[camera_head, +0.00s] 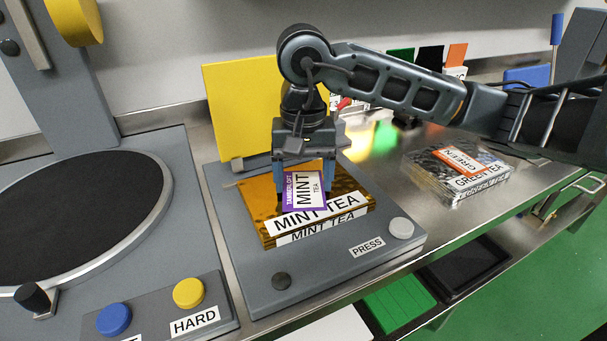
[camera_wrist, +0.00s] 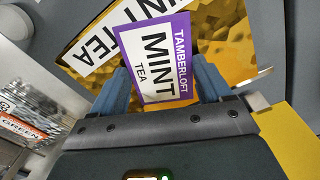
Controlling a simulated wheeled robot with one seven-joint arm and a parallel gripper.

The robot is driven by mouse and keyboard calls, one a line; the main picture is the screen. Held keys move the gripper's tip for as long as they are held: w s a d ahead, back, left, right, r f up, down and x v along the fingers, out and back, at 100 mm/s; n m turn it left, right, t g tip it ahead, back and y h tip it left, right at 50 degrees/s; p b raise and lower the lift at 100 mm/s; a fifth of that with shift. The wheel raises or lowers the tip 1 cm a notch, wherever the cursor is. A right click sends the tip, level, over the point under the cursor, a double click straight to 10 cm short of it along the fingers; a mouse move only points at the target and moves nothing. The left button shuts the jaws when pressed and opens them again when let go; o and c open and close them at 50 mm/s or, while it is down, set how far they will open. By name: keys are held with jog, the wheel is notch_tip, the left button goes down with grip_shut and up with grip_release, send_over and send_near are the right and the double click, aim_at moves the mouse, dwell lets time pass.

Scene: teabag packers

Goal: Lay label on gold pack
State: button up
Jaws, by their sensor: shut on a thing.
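The gold pack (camera_head: 257,208), marked MINT TEA, lies flat on the grey press base and also shows in the wrist view (camera_wrist: 228,38). A purple and white label (camera_head: 305,189) reading TAMBERLOFT MINT TEA is over the top of the gold pack; it shows large in the wrist view (camera_wrist: 158,55). My gripper (camera_head: 303,195) points down over the pack, with its blue fingers on either side of the label and shut on it. I cannot tell whether the label touches the pack.
A yellow plate (camera_head: 238,95) stands upright behind the pack. A silver GREEN TEA pack (camera_head: 440,185) with an orange label lies to the right. The press base carries a PRESS sign and two round knobs (camera_head: 401,228). A machine with a black disc (camera_head: 75,215) and coloured buttons (camera_head: 188,292) stands left.

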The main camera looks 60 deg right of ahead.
aim_at(303, 189)
jog(key=shift+f+b, duration=0.15)
jog(key=shift+b, duration=0.15)
jog(key=o, duration=0.9)
jog(key=shift+o, duration=0.2)
jog(key=shift+r, duration=0.2)
notch_tip(303, 189, up, 12)
